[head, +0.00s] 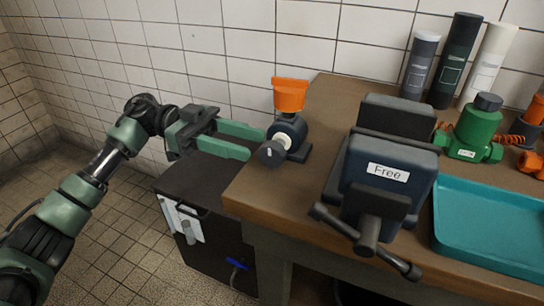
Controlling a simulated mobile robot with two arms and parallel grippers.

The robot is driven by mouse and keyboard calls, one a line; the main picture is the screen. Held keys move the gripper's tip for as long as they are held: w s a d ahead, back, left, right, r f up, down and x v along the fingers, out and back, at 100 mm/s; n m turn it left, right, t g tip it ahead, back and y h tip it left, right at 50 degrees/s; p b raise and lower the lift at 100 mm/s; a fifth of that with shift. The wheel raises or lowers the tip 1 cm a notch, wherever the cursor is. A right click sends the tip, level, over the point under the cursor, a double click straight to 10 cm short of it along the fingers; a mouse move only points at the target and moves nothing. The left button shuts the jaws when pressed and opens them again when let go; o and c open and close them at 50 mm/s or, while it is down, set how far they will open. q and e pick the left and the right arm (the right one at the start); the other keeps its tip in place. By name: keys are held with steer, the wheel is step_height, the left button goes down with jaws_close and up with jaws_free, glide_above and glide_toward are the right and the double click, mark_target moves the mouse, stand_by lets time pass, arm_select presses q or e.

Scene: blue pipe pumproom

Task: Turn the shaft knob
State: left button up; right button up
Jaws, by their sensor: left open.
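The shaft knob (271,152) is a dark round knob with a light mark, on the front of a small dark device (291,132) with an orange top (290,95). The device stands at the left end of the wooden workbench. My left gripper (257,143) has two green fingers, open and empty. Its fingertips point right and end just left of the knob and the device. I cannot tell whether a fingertip touches them. My right gripper is not in view.
A blue vise (388,165) labelled "Free" sits on the workbench (266,196), right of the device. A teal tray (492,222), a green pump-like part (478,130) and several tubes stand farther right. A dark box (215,225) is below left. A tiled wall is behind.

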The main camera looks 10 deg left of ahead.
mark_target(265, 144)
arm_select(q)
steer(key=x, duration=0.4)
steer(key=shift+d, duration=0.2)
steer(key=shift+s+d, duration=0.25)
steer(key=shift+d, duration=0.45)
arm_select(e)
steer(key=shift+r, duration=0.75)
arm_select(q)
jaws_close()
